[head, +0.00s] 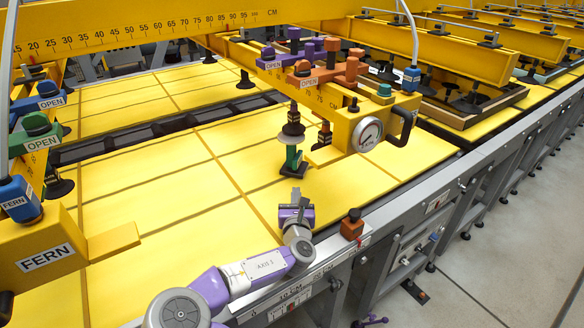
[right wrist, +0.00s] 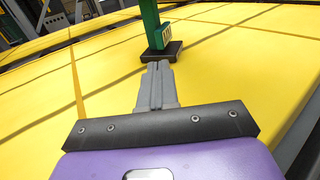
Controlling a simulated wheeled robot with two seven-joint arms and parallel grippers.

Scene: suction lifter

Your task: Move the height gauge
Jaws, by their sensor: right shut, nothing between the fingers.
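The height gauge (head: 294,160) is a small green post on a dark square base, and it stands upright on the yellow panel beneath a suction cup of the lifter. In the right wrist view the green height gauge (right wrist: 151,28) is straight ahead, its top cut off by the frame. My right gripper (head: 297,193) is just on the near side of the gauge, low over the panel. In the right wrist view its grey fingers (right wrist: 157,70) are shut together and empty, pointing at the base. I cannot tell whether they touch it. My left gripper is out of view.
The yellow lifter beam with its pressure dial (head: 368,136) hangs above and right of the gauge. An orange-brown block (head: 352,223) stands on the grey table rail (head: 400,200). A FERN-marked yellow arm (head: 50,258) is at left. The panel left of my right gripper is clear.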

